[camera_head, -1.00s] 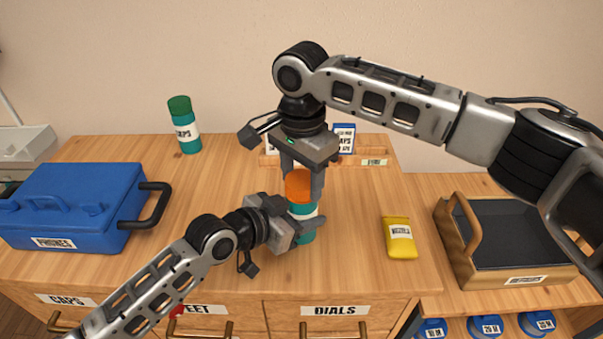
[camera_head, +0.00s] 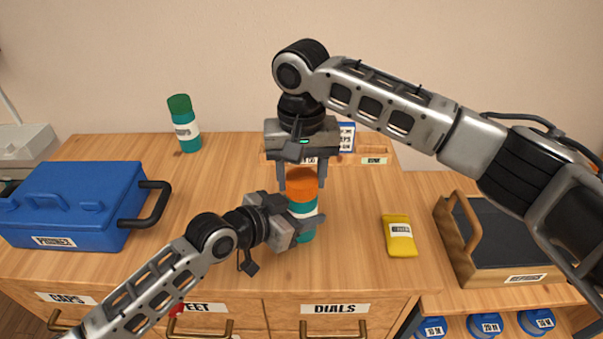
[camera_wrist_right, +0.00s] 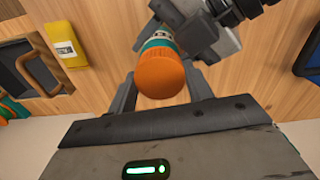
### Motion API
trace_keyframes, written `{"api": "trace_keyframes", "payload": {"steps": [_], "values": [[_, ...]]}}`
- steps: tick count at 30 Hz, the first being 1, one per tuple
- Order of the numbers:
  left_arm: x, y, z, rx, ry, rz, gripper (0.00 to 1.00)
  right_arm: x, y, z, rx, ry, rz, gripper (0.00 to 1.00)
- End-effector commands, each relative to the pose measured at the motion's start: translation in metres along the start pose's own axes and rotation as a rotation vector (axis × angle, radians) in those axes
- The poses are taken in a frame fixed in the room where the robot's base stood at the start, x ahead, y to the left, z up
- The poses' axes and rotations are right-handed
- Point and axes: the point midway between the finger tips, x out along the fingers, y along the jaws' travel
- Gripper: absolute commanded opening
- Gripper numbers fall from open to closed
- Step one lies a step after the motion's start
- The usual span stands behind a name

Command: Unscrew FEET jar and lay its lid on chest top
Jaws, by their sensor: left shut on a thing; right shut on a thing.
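A teal jar (camera_head: 305,228) with a white band and an orange lid (camera_head: 302,184) stands upright on the wooden chest top (camera_head: 350,235). Its label cannot be read here. My left gripper (camera_head: 303,219) is shut on the jar's body from the left. My right gripper (camera_head: 302,178) comes from above and is shut on the orange lid, which sits on the jar. The right wrist view shows the lid (camera_wrist_right: 160,77) between the two fingers, with the teal body behind it.
A teal jar with a green lid (camera_head: 184,124) stands at the back left. A blue case (camera_head: 70,205) with a black handle is at left. A yellow packet (camera_head: 399,236) lies to the right. A wooden tray (camera_head: 462,262) is at far right. The chest top before the packet is clear.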

Motion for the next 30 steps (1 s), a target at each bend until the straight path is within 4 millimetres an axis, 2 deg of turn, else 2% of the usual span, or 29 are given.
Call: {"api": "trace_keyframes", "payload": {"steps": [4,5,7,15,24,30], "values": [[0.000,0.000,0.000,0.000,0.000,0.000,0.00,0.000,0.000,0.000,0.003,0.001,0.001,0.23],[0.000,0.000,0.000,0.000,-0.001,0.000,0.00,0.000,0.000,0.000,0.003,0.001,0.001,0.53],[0.000,0.000,0.000,0.001,-0.001,0.000,0.00,0.000,0.000,0.000,0.003,0.001,0.001,0.72],[0.000,0.001,0.000,0.001,0.000,0.001,0.00,-0.003,-0.001,0.000,0.002,0.001,-0.003,0.72],[0.000,0.000,0.000,0.000,-0.001,0.001,0.00,-0.040,-0.001,0.000,0.002,0.002,-0.002,0.72],[0.000,0.000,0.000,0.000,-0.001,0.000,0.00,-0.047,-0.001,0.000,0.029,0.000,-0.001,0.69]]}}
